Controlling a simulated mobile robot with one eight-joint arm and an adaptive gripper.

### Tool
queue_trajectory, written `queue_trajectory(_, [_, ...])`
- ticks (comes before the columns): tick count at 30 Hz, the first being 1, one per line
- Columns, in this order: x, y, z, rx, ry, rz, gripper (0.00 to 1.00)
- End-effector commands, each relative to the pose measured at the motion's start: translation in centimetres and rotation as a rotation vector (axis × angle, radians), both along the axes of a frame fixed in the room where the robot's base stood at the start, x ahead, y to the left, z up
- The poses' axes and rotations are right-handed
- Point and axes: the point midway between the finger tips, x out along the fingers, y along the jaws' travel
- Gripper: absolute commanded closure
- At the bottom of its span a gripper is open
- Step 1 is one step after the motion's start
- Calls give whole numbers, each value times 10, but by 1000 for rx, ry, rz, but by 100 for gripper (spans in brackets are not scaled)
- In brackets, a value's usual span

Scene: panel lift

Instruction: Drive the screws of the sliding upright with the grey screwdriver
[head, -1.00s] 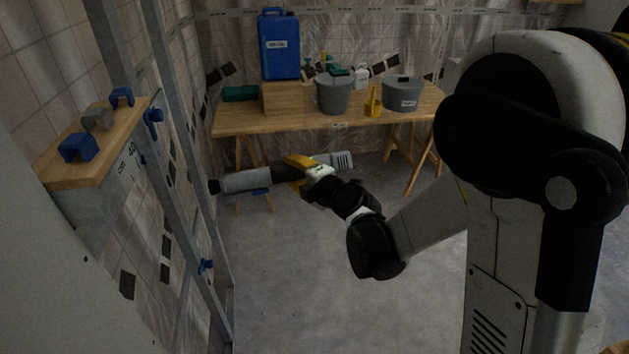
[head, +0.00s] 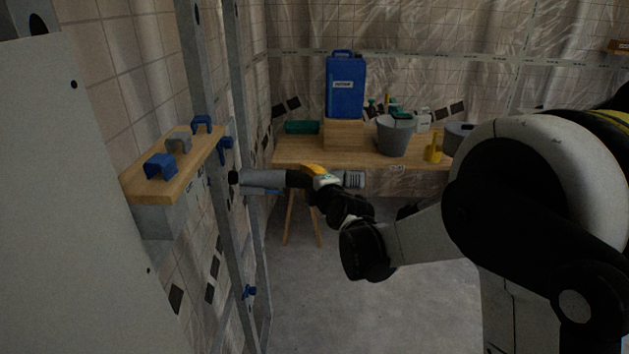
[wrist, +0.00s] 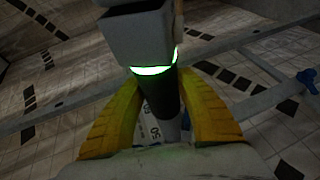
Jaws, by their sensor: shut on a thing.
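My gripper (head: 314,177) is shut on the grey screwdriver (head: 264,178), a thick grey power tool with a black tip. The tool lies roughly level, its tip pointing left toward the metal uprights. In the wrist view the yellow fingers of my gripper (wrist: 160,118) close on both sides of the screwdriver's dark body (wrist: 166,92), and a green light glows on it. The metal upright (head: 222,165) stands at the left with blue clamps (head: 225,148) on it. The tip appears close to the uprights; I cannot tell whether it touches. No screw heads can be made out.
A wooden shelf (head: 142,187) with blue and grey hooks juts out at the left. A workbench (head: 300,153) at the back holds a blue canister (head: 345,88), a grey bucket (head: 393,137) and a yellow item (head: 433,150). The floor (head: 330,300) between is clear.

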Motion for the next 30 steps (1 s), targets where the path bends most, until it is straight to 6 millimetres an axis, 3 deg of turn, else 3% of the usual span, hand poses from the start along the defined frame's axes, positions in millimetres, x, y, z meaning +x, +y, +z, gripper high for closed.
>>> queue_trajectory(30, [-3,8,2,0,-2,-1,100])
